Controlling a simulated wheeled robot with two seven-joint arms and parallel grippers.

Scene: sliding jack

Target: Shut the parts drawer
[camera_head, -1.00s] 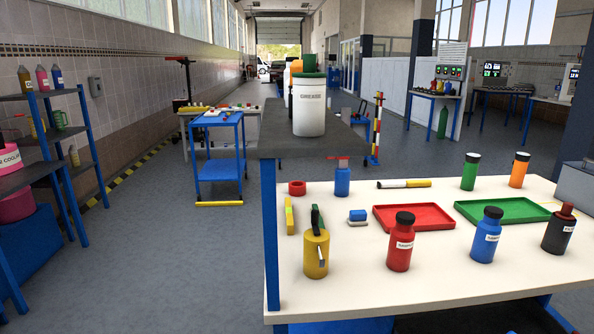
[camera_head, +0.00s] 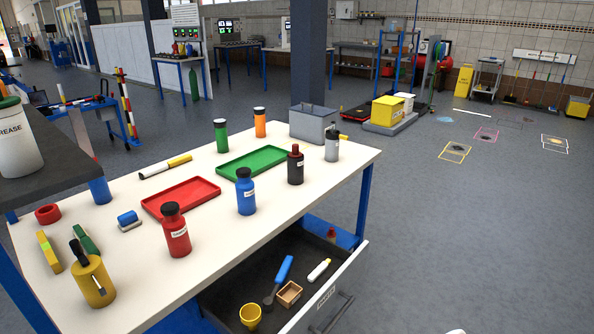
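The parts drawer (camera_head: 325,292) is under the white workbench (camera_head: 225,225) and stands pulled open. Its light grey front, with a label and a dark bar handle (camera_head: 337,312), faces the lower right. Inside lie a blue-handled tool (camera_head: 280,280), a white tube (camera_head: 318,270), a small wooden box (camera_head: 289,294) and a yellow cup (camera_head: 250,316). The drawer's left and rear parts are hidden by the bench top. Neither gripper can be made out. A small white shape at the bottom edge is too cut off to identify.
Bottles, a red tray (camera_head: 181,197), a green tray (camera_head: 252,162) and a grey bin (camera_head: 313,122) stand on the bench. A dark shelf with a white grease tub (camera_head: 17,140) is at left. The floor right of the drawer is clear.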

